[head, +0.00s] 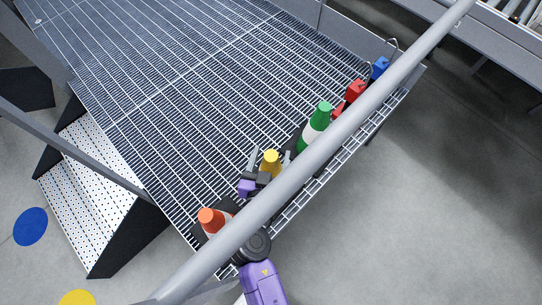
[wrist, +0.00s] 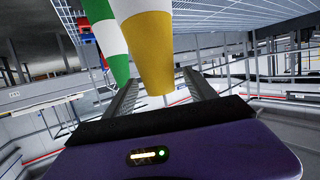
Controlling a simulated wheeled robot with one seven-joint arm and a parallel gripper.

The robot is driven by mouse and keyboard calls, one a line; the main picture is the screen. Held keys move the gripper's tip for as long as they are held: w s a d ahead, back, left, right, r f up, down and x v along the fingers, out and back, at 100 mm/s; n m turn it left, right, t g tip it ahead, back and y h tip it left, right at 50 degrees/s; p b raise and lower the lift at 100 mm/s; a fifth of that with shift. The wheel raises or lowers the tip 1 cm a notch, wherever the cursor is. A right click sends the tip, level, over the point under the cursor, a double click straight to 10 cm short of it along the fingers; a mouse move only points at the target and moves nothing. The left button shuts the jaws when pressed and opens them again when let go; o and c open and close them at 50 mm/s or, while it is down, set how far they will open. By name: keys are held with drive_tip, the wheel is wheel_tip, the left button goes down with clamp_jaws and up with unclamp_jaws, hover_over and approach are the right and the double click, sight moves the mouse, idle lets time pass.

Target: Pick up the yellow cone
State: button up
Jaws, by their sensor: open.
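The yellow cone (head: 271,159) stands on the grated catwalk near its railed edge, between an orange cone and a green cone. My gripper (head: 270,156) is open, with one finger on each side of the yellow cone. In the wrist view the yellow cone (wrist: 150,60) with a white band shows between the two spread fingers of my gripper (wrist: 161,72). I cannot tell whether either finger touches it. The cone's lower part is hidden in the head view by my gripper and the rail.
A grey handrail (head: 300,170) crosses over the row of objects. An orange cone (head: 211,217) stands nearer, a green-and-white cone (head: 319,115) farther. Beyond are red padlocks (head: 355,91) and a blue padlock (head: 380,68). The catwalk grating (head: 190,80) to the left is clear.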

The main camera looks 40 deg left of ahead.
drive_tip(key=shift+x, duration=1.65)
drive_tip(key=shift+s+f, duration=0.1)
clamp_jaws()
